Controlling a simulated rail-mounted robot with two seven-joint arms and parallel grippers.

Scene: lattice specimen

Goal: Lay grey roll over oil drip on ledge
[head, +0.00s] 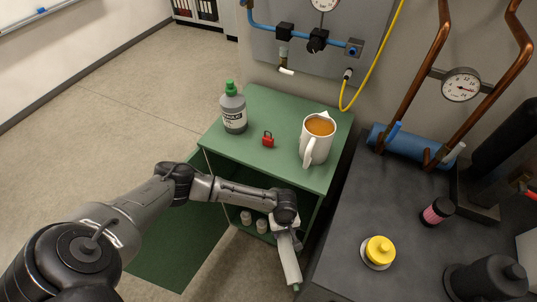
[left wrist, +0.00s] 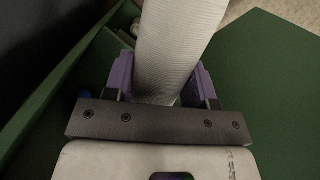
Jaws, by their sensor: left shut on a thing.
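The pale grey roll (head: 290,266) hangs tilted in front of the green cabinet, its lower end pointing down and slightly right. My left gripper (head: 284,234) is shut on its upper part. In the left wrist view the ribbed roll (left wrist: 180,42) stands between the purple pads of the left gripper (left wrist: 160,85). I cannot make out an oil drip, and I cannot tell which surface is the ledge. My right gripper is not in view.
The green cabinet (head: 283,106) bears a grey bottle (head: 233,110), a red padlock (head: 268,140) and a white mug (head: 314,145). Small pale items (head: 262,226) sit inside it. The dark bench (head: 360,215) at right holds a yellow-topped item (head: 379,250) and a pink-and-black one (head: 437,211).

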